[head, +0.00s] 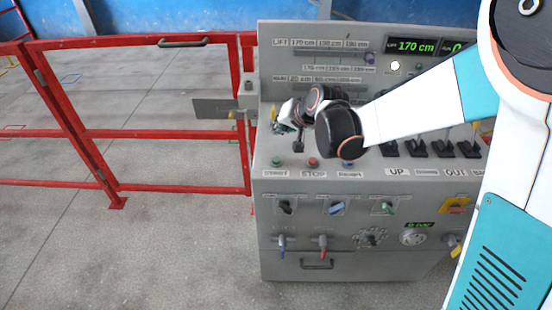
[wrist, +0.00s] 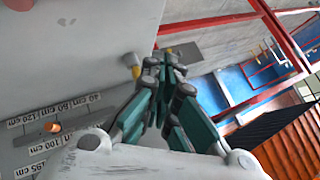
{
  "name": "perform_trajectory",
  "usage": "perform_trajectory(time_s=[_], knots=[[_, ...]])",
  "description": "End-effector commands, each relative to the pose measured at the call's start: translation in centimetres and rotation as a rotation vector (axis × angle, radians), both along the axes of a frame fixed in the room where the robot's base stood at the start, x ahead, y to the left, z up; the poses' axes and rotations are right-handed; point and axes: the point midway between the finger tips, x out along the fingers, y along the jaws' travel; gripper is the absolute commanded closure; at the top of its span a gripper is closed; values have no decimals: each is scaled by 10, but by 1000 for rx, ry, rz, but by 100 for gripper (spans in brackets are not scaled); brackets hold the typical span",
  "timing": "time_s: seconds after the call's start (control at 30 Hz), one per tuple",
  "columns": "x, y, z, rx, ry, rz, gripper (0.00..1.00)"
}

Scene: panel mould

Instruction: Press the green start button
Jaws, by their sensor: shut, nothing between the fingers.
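The green start button (head: 276,161) sits at the left of the console's front ledge, above a label that seems to read START. A red button (head: 313,162) above the STOP label is to its right. My gripper (head: 280,128) is mostly hidden behind my wrist in the head view, above and behind the green button and apart from it. In the wrist view my gripper (wrist: 172,62) shows teal fingers, shut and empty, close to the grey panel. I cannot make out the green button in the wrist view.
The grey console (head: 330,275) carries several levers, knobs and switches. A blue button (head: 347,163) is right of the red one. Black levers (head: 415,148) stand further right. A red fence (head: 150,134) with a gate borders the console's left side. An orange knob (wrist: 52,127) shows in the wrist view.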

Motion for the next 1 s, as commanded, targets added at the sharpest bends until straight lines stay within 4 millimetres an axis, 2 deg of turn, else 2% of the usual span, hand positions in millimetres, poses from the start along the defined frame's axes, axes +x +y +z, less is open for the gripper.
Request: perform_trajectory(time_s=[0.27, 0.8, 1.0], knots=[[0, 0, -11, 0, 0, 0, 100], [0, 0, -78, -1, 0, 1, 100], [0, 0, -88, -1, 0, 1, 100]])
